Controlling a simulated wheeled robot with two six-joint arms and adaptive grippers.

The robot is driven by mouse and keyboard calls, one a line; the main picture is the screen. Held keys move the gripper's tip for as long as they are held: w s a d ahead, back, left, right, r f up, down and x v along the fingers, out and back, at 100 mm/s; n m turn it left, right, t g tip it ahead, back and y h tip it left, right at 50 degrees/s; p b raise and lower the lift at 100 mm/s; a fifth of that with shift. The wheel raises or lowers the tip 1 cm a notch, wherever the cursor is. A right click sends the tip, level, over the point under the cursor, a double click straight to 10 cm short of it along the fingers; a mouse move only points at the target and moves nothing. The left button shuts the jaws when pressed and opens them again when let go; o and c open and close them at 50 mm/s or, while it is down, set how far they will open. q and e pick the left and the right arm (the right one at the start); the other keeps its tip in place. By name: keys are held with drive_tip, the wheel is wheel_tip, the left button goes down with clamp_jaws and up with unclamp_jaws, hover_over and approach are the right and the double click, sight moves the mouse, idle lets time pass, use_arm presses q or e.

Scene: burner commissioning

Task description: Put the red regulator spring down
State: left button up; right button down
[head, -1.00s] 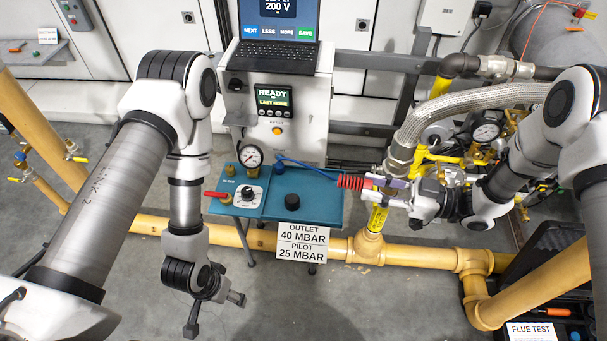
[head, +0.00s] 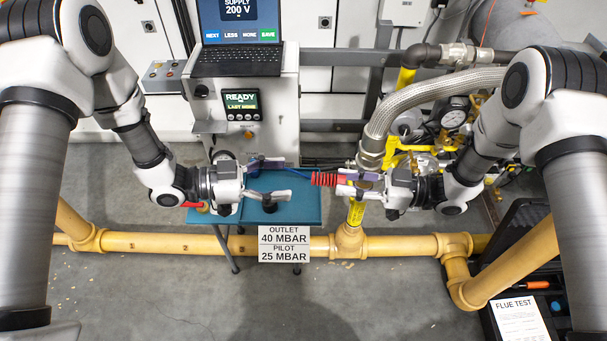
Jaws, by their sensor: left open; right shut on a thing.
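The red regulator spring (head: 325,179) is held level in the air by its right end, just off the right edge of the teal table. My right gripper (head: 348,183) is shut on it, and its free end points left. My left gripper (head: 280,178) is open and empty above the teal table (head: 301,212), its fingers pointing right toward the spring with a gap between. The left hand hides much of the table's instruments. A black round knob (head: 270,206) shows below its fingers.
The sign with the outlet and pilot pressures (head: 284,245) hangs at the table's front edge. A braided hose (head: 385,115) rises behind my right gripper. The control cabinet with the laptop (head: 238,62) stands behind the table.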

sight(318, 174)
use_arm(q)
drive_tip(key=x, duration=0.8)
drive_tip(key=shift+d, duration=0.2)
drive_tip(key=shift+w, duration=0.1)
drive_tip(key=c, duration=1.3)
use_arm(e)
drive_tip(key=c, duration=0.9)
unclamp_jaws()
use_arm(q)
clamp_jaws()
use_arm(e)
drive_tip(key=shift+o, duration=0.6)
